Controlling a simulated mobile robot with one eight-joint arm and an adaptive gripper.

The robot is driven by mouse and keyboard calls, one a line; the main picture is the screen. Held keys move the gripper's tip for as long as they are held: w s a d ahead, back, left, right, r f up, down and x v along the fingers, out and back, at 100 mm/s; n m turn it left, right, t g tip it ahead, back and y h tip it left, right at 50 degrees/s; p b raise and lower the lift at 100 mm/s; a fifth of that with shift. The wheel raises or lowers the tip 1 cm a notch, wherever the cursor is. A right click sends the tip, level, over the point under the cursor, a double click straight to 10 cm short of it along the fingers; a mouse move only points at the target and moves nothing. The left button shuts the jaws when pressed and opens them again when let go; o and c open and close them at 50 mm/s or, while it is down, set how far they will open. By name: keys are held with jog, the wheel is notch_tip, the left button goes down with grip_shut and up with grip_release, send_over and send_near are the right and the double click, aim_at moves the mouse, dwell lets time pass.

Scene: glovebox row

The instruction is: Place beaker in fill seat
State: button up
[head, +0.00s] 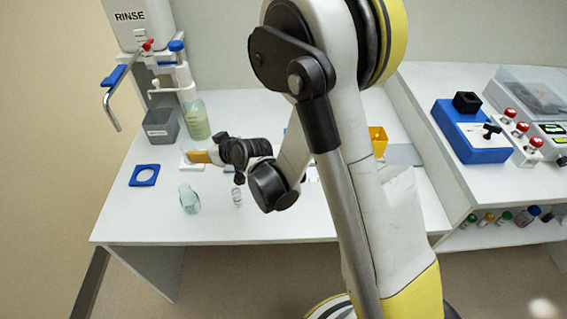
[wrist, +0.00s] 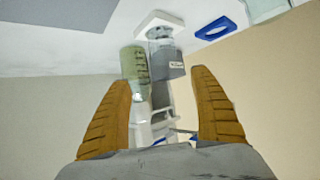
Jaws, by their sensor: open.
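A clear, greyish cylinder that looks like the beaker (wrist: 160,34) stands at a white square seat (wrist: 153,17) in the wrist view, which shows the scene upside down. Whether it is fully seated I cannot tell. In the head view the white seat (head: 184,166) is partly covered by my gripper (head: 190,157), and I cannot make out the beaker there. My gripper is open; in the wrist view its two orange fingers (wrist: 165,108) are spread with nothing held between them. The beaker lies beyond the fingertips, apart from them.
A blue square ring (head: 145,175) lies left of the white seat. A pale glass flask (head: 189,200) and small vial (head: 237,197) stand in front. A green bottle (head: 197,121), grey box (head: 160,127) and rinse unit (head: 130,22) are behind. The front left of the bench is clear.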

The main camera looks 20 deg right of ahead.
jog(key=s+d+r+m+g+h, duration=0.1)
jog(key=s+d+r, duration=0.45)
jog(key=r, duration=0.35)
jog(key=s+d+r+m+g+h, duration=0.1)
jog(key=s+d, duration=0.4)
jog(key=s, duration=0.6)
jog(key=s+d+r+m+g+h, duration=0.1)
jog(key=s+d+r, duration=0.3)
jog(key=s, duration=0.8)
jog(key=shift+s+d+m+g+h, duration=0.25)
jog(key=shift+d+m+g+h, duration=0.15)
jog(key=shift+d+m+h, duration=0.5)
